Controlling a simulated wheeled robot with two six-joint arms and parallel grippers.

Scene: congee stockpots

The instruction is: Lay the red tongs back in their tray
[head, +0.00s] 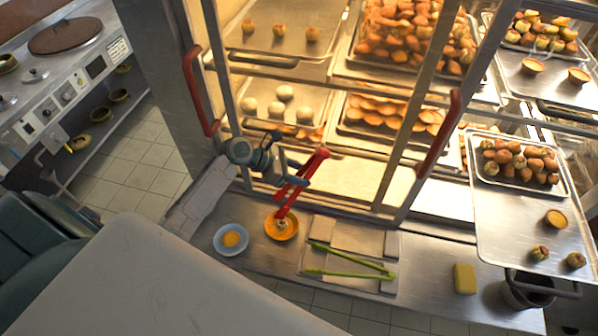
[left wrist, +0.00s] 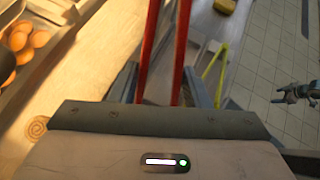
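The red tongs (head: 301,184) are held by my left gripper (head: 284,178) in front of the lit cabinet. Their lower end hangs over the orange plate (head: 271,232), close to a small pale piece on it; I cannot tell if they touch. In the left wrist view, both red arms of the tongs (left wrist: 180,50) run up between the gripper's fingers (left wrist: 158,82). A metal tongs tray (head: 386,288) lies on the counter right of the plate, with green tongs (head: 345,262) in it. What seems to be my right gripper (left wrist: 297,92) shows small in the left wrist view.
A light blue plate (head: 220,247) with a yellow item stands left of the orange plate. A yellow block (head: 464,279) lies right of the tongs tray. The cabinet's red handles (head: 197,92) and posts stand close to my left arm. A tray of pastries (head: 495,225) juts out at right.

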